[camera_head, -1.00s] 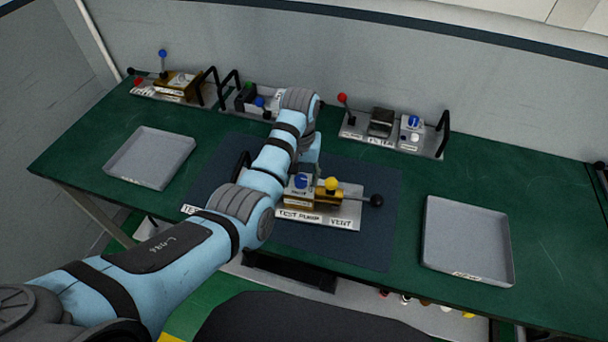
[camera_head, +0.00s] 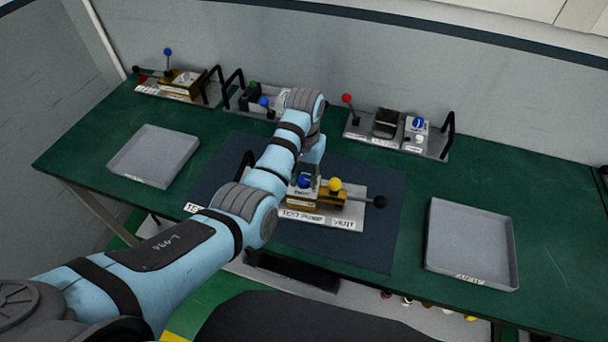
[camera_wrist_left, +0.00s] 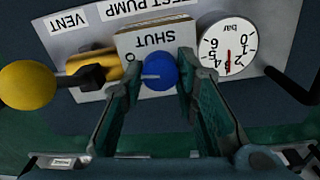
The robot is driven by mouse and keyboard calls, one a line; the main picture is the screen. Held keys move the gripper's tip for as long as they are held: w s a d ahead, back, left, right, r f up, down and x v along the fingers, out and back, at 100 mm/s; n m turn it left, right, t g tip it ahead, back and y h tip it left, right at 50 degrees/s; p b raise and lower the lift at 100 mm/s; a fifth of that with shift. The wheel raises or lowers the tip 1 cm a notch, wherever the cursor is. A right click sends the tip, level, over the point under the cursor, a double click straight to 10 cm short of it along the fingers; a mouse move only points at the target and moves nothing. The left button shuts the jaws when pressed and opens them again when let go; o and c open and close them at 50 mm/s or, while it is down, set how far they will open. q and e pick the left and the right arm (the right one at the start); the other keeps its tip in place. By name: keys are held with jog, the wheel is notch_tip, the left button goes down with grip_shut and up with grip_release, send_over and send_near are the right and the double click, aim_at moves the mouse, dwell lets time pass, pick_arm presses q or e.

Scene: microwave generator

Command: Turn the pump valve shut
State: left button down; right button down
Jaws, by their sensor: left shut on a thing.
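The test pump plate (camera_head: 348,212) lies on a dark mat on the green table. Its blue valve knob (camera_head: 304,181) sits on a tan block with a white label. In the left wrist view the block's label reads SHUT, and the round blue knob (camera_wrist_left: 160,74) has a pale pointer mark towards the left. My left gripper (camera_wrist_left: 161,84) is shut on the knob, one finger on each side. In the head view my left gripper (camera_head: 311,178) is partly hidden behind its own wrist. My right gripper is not in view.
A yellow ball (camera_wrist_left: 27,86) and lever stand beside the knob at the VENT label. A bar gauge (camera_wrist_left: 228,48) sits on the other side, by a black handle (camera_wrist_left: 292,88). Grey trays stand left (camera_head: 154,156) and right (camera_head: 472,244). Other fixtures line the back.

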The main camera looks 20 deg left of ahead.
pick_arm(q)
jog(key=m, duration=1.2)
jog(key=shift+m, duration=1.9)
jog(key=c, duration=1.2)
grip_release()
jog(key=shift+c, duration=0.2)
